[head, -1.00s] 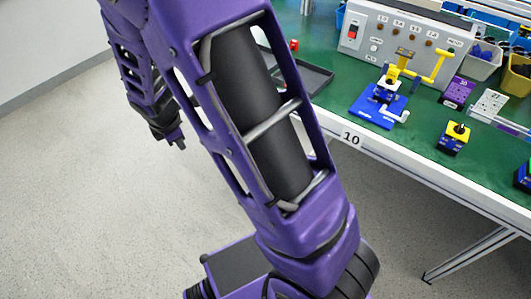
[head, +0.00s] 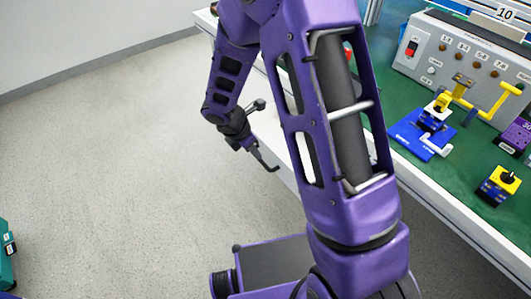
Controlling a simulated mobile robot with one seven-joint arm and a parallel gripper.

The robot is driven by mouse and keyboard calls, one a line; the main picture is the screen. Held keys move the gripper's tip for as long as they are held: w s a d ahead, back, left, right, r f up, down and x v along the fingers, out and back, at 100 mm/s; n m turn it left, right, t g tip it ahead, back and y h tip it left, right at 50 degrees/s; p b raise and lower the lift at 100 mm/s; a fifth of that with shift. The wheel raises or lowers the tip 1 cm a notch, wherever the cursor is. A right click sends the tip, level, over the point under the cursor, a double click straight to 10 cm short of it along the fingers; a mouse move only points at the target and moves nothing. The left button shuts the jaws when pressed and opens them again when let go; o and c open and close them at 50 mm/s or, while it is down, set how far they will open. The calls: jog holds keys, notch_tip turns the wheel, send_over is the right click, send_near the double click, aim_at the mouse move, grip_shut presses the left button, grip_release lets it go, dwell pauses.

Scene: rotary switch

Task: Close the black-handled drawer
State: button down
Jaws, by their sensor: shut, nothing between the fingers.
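No black-handled drawer can be made out in the head view. My gripper (head: 270,163) is at the end of my purple arm, left of the big arm link. It points down and to the right, beside the white edge of the workbench (head: 447,206). Its fingers are small in the picture; they look shut and empty. Whether it touches the bench edge cannot be told. My arm hides part of the bench's left end.
A grey control box (head: 465,58) with a red switch stands on the green bench top. In front are a blue-based yellow-handled fixture (head: 425,135) and a small yellow-and-blue block (head: 497,185). A teal object (head: 6,262) shows at lower left.

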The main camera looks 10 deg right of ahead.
jog(key=b, duration=0.2)
send_near(274, 170)
notch_tip(274, 170, down, 3)
jog(key=shift+w+d+r, duration=0.1)
jog(key=shift+w+d, duration=0.3)
jog(key=shift+d, duration=0.45)
jog(key=shift+w+d, duration=0.4)
jog(key=shift+d, duration=0.45)
